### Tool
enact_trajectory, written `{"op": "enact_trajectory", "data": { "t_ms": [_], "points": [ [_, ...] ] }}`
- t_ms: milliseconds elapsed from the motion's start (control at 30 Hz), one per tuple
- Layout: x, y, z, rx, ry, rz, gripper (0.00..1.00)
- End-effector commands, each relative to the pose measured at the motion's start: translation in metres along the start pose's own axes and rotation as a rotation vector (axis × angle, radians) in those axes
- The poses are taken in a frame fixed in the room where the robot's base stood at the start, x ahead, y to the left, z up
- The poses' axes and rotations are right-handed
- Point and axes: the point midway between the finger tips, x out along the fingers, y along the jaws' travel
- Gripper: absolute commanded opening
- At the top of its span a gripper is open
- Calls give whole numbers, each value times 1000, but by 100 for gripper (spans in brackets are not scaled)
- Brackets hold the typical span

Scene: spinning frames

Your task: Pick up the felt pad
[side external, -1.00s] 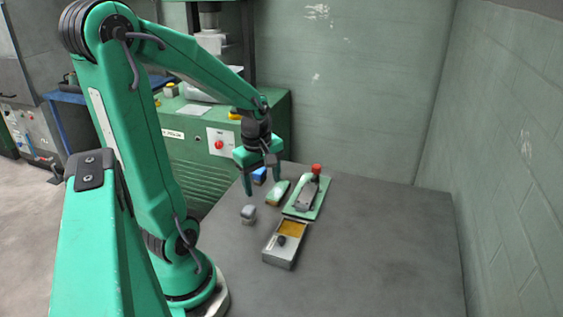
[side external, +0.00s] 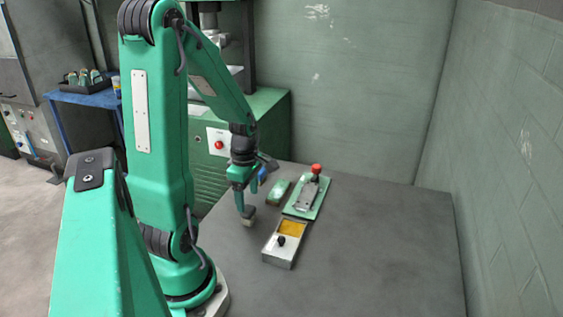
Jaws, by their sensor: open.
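My gripper (side external: 249,197) is open, its fingers pointing down at the left of the group of items on the grey table. One fingertip is close over a small grey block with a paler base (side external: 248,221); I cannot tell whether they touch. A green rounded block (side external: 278,192) lies to the right of the gripper. A blue item (side external: 262,175) is partly hidden behind the fingers. None of these is clearly marked as the felt pad, and I cannot tell which it is.
A metal box (side external: 279,257) with a yellow-filled compartment and a dark knob stands at the front. A green-based device (side external: 295,211) with a red knob (side external: 316,168) stands behind it. The table's right side (side external: 390,245) is clear, with walls behind and at right.

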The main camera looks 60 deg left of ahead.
Motion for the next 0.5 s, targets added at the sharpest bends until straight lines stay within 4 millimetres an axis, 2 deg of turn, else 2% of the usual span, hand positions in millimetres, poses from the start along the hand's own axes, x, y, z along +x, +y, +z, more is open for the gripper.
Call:
{"op": "enact_trajectory", "data": {
  "t_ms": [500],
  "points": [
    [16,-1,0,1,0,-3,65]
  ]
}}
